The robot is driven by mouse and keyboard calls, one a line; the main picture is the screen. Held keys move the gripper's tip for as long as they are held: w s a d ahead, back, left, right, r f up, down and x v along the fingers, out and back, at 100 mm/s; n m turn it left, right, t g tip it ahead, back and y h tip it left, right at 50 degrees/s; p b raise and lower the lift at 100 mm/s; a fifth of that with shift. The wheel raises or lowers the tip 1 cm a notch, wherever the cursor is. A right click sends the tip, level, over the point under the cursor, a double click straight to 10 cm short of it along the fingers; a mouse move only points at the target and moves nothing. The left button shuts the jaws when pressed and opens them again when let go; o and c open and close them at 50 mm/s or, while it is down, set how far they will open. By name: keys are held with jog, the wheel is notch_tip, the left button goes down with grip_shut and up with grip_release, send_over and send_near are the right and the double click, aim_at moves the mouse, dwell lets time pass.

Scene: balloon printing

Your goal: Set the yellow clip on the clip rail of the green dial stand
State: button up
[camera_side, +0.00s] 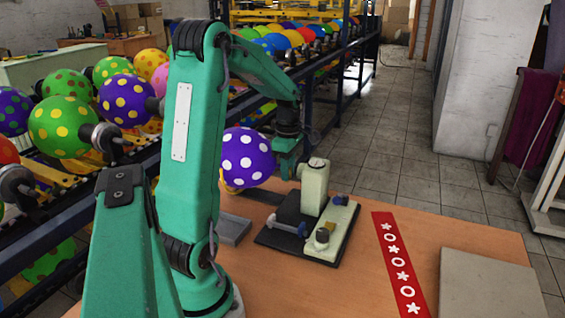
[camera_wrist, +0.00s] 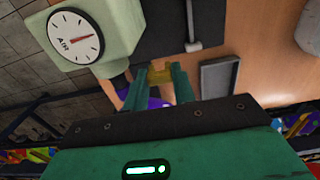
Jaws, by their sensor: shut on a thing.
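The pale green dial stand (camera_side: 315,187) stands upright on a black plate on the wooden table. In the wrist view its round dial face (camera_wrist: 73,37) shows at the upper left. My gripper (camera_side: 288,172) points down just behind and left of the stand in the side view. In the wrist view my two teal gripper fingers (camera_wrist: 160,76) are shut on the yellow clip (camera_wrist: 161,75), close beside the stand. The clip is hidden in the side view. I cannot make out the clip rail for certain, nor whether the clip touches the stand.
A purple balloon with white dots (camera_side: 247,157) sits left of my gripper.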

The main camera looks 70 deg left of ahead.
send_over(286, 226)
notch_tip(286, 226, down, 5)
jog(key=shift+w+f, duration=0.1)
jog(key=shift+f, duration=0.05)
jog(key=shift+f, duration=0.2)
jog(key=shift+f, duration=2.25)
jog(key=shift+f, duration=1.05)
dwell(0.9)
jog(key=o, duration=0.9)
jog(key=shift+o, duration=0.2)
jog(key=shift+r, duration=0.1)
notch_tip(286, 226, up, 8)
jog(key=shift+f, duration=0.2)
